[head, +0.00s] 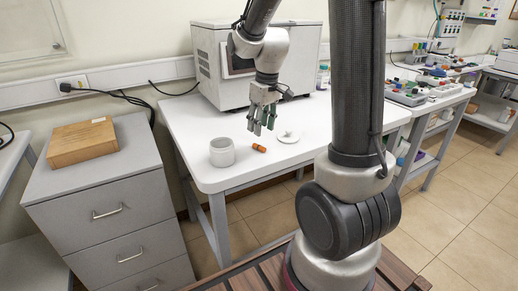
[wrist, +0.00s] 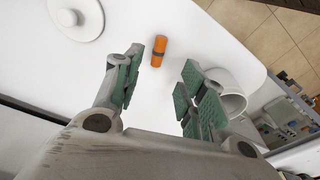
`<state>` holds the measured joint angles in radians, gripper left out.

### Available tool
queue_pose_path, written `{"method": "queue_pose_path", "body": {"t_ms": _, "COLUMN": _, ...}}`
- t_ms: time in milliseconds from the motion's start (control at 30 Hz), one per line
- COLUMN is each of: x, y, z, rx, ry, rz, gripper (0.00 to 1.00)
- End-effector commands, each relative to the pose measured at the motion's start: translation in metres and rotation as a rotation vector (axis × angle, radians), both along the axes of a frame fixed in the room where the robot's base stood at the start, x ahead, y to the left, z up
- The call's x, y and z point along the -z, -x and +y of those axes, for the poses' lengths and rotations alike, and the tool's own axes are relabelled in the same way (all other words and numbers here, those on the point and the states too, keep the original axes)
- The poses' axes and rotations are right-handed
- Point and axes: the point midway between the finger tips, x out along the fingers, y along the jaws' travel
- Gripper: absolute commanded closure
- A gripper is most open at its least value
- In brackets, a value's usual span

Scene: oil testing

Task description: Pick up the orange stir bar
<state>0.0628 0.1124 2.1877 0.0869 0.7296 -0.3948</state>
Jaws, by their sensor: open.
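The orange stir bar (head: 259,148) with a dark band around its middle lies on the white table between a white cup and a white lid. In the wrist view the stir bar (wrist: 160,46) shows beyond my fingertips, nearer the left finger. My gripper (head: 262,120) hangs above the table, over the area just behind the stir bar. In the wrist view my gripper (wrist: 163,72) has its two green-padded fingers spread apart, with nothing between them. The bar seems apart from both fingers.
The white cup (head: 222,152) stands left of the bar, close to the right finger in the wrist view (wrist: 232,100). The round white lid (head: 289,136) lies to its right. A large boxy machine (head: 208,62) stands behind. The table's front edge is near.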

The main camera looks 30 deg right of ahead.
Motion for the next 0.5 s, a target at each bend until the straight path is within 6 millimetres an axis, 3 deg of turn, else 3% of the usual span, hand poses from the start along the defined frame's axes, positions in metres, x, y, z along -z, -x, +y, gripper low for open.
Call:
{"method": "queue_pose_path", "body": {"t_ms": 167, "x": 0.008, "y": -0.005, "z": 0.0, "rx": -0.069, "ry": 0.01, "rz": -0.027, "gripper": 0.59}}
{"method": "queue_pose_path", "body": {"t_ms": 500, "x": 0.056, "y": -0.005, "z": -0.001, "rx": -0.066, "ry": 0.009, "rz": -0.025, "gripper": 0.59}}
